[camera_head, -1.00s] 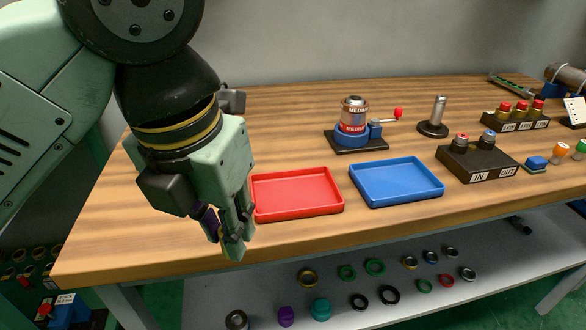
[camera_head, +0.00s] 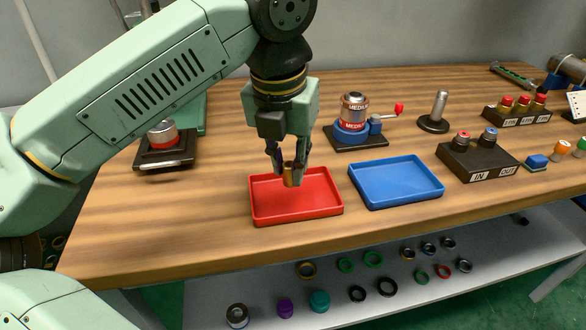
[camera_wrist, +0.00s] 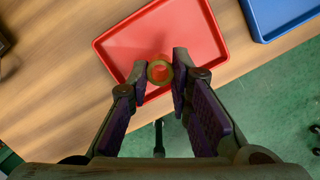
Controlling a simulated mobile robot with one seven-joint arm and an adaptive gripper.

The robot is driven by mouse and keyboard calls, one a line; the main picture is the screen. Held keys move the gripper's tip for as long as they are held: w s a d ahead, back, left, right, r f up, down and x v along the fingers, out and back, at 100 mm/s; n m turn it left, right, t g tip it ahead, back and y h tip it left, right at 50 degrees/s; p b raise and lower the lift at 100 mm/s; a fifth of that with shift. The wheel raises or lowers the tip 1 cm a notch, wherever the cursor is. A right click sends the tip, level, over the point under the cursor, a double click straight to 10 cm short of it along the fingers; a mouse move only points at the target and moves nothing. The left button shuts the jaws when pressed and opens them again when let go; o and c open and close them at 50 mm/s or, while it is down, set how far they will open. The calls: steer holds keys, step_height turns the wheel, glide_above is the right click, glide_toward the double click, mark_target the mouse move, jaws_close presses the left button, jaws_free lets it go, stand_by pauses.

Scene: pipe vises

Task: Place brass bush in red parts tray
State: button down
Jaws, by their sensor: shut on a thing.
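The brass bush (camera_head: 291,174) is a small gold-coloured ring held between the fingertips of my gripper (camera_head: 289,172). In the wrist view the bush (camera_wrist: 160,71) shows end-on, with red visible through its hole, and my gripper (camera_wrist: 160,77) is shut on it from both sides. The red parts tray (camera_head: 265,209) lies on the wooden bench, and the bush is over its inside area. The tray also shows beyond the fingers in the wrist view (camera_wrist: 205,38). I cannot tell whether the bush touches the tray floor. The tray looks empty.
A blue tray (camera_head: 397,183) lies just right of the red one. A black-based vise with a can-like part (camera_head: 353,115) stands behind. A button box (camera_head: 478,160) is further right. Several rings lie on the lower shelf (camera_head: 205,292). Bench at front left is clear.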

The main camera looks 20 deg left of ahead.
steer(key=shift+w, duration=0.3)
steer(key=f, duration=0.1)
steer(key=f+p, duration=0.1)
steer(key=f, duration=0.1)
steer(key=shift+w+d, duration=0.1)
steer(key=shift+w, duration=0.25)
steer(key=shift+f, duration=0.35)
steer(key=shift+f+b, duration=0.2)
steer(key=shift+b, duration=0.1)
steer(key=c, duration=1.5)
jaws_free()
steer(key=shift+o, duration=0.2)
step_height(320, 180, up, 12)
steer(key=s+p, duration=0.2)
steer(key=p, duration=0.5)
steer(key=shift+s+p, duration=0.2)
steer(key=shift+p, duration=0.1)
steer(key=shift+r, duration=0.1)
